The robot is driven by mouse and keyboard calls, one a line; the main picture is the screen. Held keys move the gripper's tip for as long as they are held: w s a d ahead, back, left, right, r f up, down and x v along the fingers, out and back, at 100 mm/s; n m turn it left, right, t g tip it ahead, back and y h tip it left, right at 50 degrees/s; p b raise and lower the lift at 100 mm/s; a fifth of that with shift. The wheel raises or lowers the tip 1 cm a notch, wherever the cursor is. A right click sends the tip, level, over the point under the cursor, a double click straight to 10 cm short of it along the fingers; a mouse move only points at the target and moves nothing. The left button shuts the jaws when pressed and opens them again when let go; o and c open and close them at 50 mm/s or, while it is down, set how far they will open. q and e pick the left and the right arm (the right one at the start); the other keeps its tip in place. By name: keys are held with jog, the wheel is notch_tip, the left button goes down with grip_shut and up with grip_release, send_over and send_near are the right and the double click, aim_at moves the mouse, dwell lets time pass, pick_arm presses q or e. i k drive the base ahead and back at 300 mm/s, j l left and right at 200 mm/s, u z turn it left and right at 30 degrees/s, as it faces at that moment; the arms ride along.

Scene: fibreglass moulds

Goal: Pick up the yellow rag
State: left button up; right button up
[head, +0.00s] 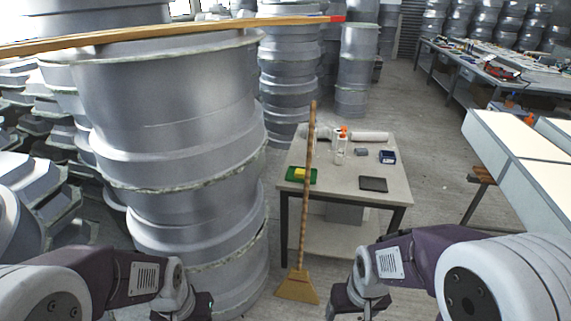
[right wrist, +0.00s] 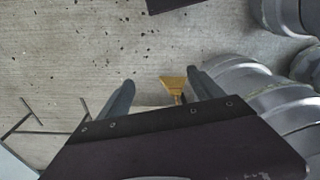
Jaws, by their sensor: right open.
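A small yellow thing, which looks like the yellow rag (head: 299,173), lies on a green tray (head: 313,179) at the left side of a small grey table (head: 340,188). My right gripper (head: 357,306) is low at the bottom of the head view, in front of the table and well apart from the rag. In the right wrist view its two fingers (right wrist: 160,92) are spread with only floor and a broom head beyond them. My left gripper (head: 183,306) is cut off by the bottom edge, and its fingers are not clear. The rag does not show in the right wrist view.
A broom (head: 306,215) stands upright before the table, close to the tray. Bottles (head: 340,150), a white roll (head: 369,136), a blue box (head: 387,157) and a dark flat pad (head: 373,184) are on the table. Tall grey mould stacks (head: 185,130) stand left. Floor shows right of the table.

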aim_at(300, 173)
jog(key=i+l+u, duration=0.25)
jog(key=l, duration=0.2)
jog(key=i+l+u, duration=0.25)
jog(key=l, duration=0.25)
jog(key=l+u, duration=0.25)
jog(key=l, duration=0.25)
jog(key=i+l+u, duration=0.1)
jog(key=l+u, duration=0.15)
jog(key=l, duration=0.35)
jog(key=l+u, duration=0.2)
jog(key=l, duration=0.35)
jog(key=i+l+u, duration=0.25)
jog(key=i+j, duration=0.1)
jog(key=i, duration=0.15)
